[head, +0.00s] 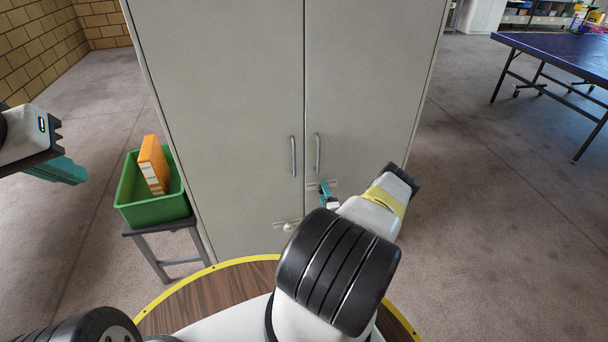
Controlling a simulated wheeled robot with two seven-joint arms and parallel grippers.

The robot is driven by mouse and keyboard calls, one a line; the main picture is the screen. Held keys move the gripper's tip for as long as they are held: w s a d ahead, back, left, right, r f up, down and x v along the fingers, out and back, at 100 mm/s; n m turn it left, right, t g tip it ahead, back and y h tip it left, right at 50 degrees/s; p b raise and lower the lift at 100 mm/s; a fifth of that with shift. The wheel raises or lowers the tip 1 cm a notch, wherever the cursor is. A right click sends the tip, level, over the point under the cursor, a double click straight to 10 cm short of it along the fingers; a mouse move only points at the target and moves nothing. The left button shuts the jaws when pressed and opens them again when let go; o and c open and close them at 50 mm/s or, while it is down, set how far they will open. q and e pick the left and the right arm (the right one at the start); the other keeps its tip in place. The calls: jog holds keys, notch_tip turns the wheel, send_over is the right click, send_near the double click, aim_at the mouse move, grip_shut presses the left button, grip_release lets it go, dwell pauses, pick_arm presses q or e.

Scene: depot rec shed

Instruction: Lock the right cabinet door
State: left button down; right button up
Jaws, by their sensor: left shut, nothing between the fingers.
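A grey cabinet with two shut doors stands in front of me. The right door (375,75) and the left door (225,80) meet at a vertical seam, each with an upright bar handle; the right one (317,154) is beside the seam. A small metal fitting (312,186) shows on the right door below its handle. My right gripper (325,193) shows a teal fingertip at this fitting; its wrist and arm hide the rest, so contact and jaw opening cannot be told. My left gripper (68,172) is shut and empty at the far left, away from the cabinet.
Another fitting with a round pale knob (288,227) is low on the left door. A green bin (155,211) holding an orange binder (152,165) stands on a small grey stool (180,266) left of the cabinet. A table-tennis table (560,50) stands at right; floor between is clear.

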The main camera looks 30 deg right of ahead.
jog(key=v, duration=0.7)
jog(key=shift+s, duration=0.4)
jog(key=shift+a, duration=0.1)
